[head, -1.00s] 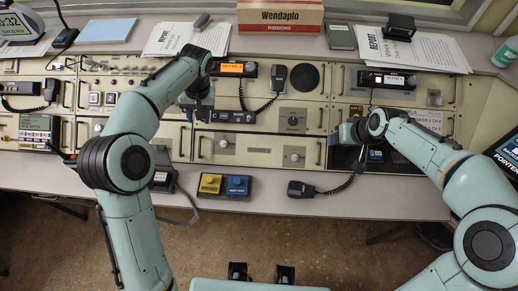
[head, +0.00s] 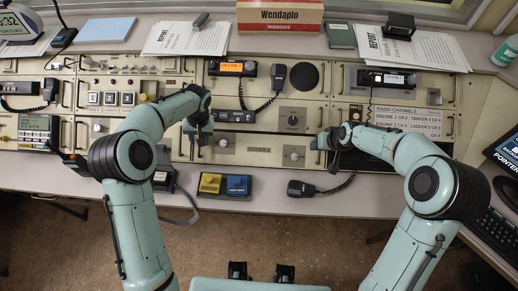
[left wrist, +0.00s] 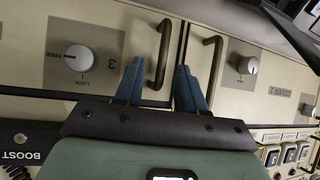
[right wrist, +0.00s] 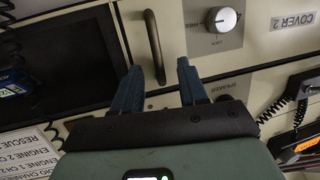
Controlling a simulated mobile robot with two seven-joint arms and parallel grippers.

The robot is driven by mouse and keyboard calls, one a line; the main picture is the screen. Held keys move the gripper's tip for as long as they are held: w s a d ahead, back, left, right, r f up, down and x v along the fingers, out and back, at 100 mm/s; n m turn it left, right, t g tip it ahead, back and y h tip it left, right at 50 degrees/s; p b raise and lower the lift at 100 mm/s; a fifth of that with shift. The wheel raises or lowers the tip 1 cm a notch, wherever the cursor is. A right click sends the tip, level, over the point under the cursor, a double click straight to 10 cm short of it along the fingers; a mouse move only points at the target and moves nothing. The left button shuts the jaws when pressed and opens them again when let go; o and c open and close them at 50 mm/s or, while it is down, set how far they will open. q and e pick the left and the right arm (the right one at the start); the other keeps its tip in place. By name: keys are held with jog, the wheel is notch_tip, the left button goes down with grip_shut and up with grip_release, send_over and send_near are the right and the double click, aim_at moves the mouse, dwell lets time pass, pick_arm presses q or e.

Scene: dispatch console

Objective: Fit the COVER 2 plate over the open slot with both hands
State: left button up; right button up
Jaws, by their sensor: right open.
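The COVER 2 plate (head: 257,141) is a beige panel with two round knobs and a handle at each end. It lies flush in the console's lower row. My left gripper (head: 199,135) is open over its left end; in the left wrist view the left handle (left wrist: 161,52) shows between the fingertips. My right gripper (head: 330,143) is open over its right end; in the right wrist view the right handle (right wrist: 155,45) shows between the fingertips. How deep the handles sit between the fingers is unclear. The dark open slot (right wrist: 70,70) lies beside the plate; my right arm mostly hides it in the head view.
A hand microphone (head: 300,188) on a coiled cord lies on the desk edge. A radio with a hanging microphone (head: 276,77) is above the plate. A keyboard (head: 495,228) is at right.

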pick_arm(q)
grip_shut()
pick_arm(e)
jog(key=c, duration=0.7)
grip_shut()
pick_arm(q)
jog(key=shift+r, duration=0.1)
pick_arm(e)
jog(key=shift+r, duration=0.1)
